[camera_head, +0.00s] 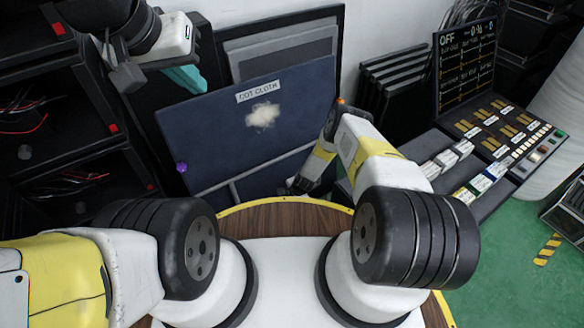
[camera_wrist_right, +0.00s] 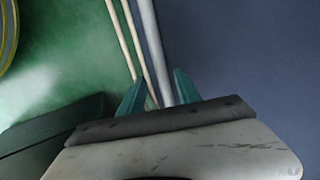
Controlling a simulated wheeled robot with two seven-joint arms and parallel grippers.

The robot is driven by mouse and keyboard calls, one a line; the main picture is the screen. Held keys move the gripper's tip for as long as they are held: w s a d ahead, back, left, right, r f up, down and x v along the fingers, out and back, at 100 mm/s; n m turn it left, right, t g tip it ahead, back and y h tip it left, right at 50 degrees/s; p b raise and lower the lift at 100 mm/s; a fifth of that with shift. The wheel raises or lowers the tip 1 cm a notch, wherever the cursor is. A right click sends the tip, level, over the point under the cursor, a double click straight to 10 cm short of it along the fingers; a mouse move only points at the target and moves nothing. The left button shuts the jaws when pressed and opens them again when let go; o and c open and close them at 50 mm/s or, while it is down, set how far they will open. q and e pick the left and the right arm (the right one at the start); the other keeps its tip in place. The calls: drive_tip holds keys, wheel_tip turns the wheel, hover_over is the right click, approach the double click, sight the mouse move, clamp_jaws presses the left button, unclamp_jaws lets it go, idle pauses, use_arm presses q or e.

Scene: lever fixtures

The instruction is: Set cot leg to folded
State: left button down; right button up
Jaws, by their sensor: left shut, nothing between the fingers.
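The cot is a dark blue panel (camera_head: 290,95) with a "COT CLOTH" label, leaning upright in the head view. Grey tubing (camera_head: 255,172) crosses its lower part; I cannot tell for sure which tube is the leg. A purple knob (camera_head: 181,167) sits at its left edge. My left gripper (camera_head: 187,80) is shut and empty, its teal fingers near the panel's upper left. My right gripper (camera_head: 292,187) is low by the panel, fingers mostly hidden. In the right wrist view (camera_wrist_right: 155,92) its teal fingers are apart, with a grey tube (camera_wrist_right: 152,45) between them in the picture; contact is unclear.
Dark shelves with red-tagged units (camera_head: 75,125) stand at the left. A switch console (camera_head: 500,130) with a display board is at the right. Grey panels (camera_head: 285,50) lean behind the cot cloth. Green floor (camera_head: 500,245) is open at the lower right.

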drive_tip(key=v, duration=0.4)
drive_tip(key=shift+s+r, duration=0.15)
drive_tip(key=shift+r, duration=0.05)
idle(0.3)
